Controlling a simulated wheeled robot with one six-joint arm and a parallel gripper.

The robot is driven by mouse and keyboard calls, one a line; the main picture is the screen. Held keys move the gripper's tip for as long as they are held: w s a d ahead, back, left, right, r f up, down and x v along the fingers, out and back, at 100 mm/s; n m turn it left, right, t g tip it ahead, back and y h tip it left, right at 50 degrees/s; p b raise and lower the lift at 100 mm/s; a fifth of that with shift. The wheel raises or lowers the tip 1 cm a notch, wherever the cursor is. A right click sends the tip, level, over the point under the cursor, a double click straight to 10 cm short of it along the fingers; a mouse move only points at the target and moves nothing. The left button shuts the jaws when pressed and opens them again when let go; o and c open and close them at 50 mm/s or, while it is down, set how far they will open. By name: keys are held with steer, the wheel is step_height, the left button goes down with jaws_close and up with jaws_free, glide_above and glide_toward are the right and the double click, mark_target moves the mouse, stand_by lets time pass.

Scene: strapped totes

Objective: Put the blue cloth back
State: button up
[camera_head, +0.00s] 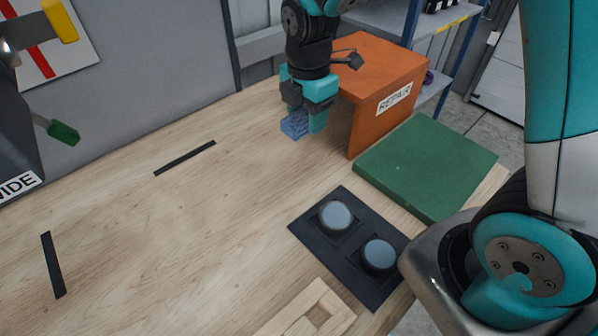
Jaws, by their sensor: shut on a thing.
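The blue cloth (294,125) is a small folded bundle in the head camera view, at the back middle of the wooden workbench. My gripper (304,118) points down and is shut on the cloth, holding it in front of the left side of the orange box. One teal finger covers the cloth's right part. I cannot tell whether the cloth touches the bench.
An orange box (400,75) labelled "REPAIR" stands to the right of my gripper. A green mat (428,165) and a dark tray (345,262) with two round grey-blue pieces lie nearer. The bench (190,220) is mostly clear at left, with black strips (184,158).

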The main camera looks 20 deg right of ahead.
mark_target(307, 183)
step_height(307, 183, down, 17)
steer(key=shift+d+f+p, duration=0.15)
steer(key=shift+f+p, duration=0.05)
steer(key=shift+p, duration=1)
steer(key=shift+f, duration=0.15)
steer(key=o, duration=1)
steer(key=shift+o, duration=0.2)
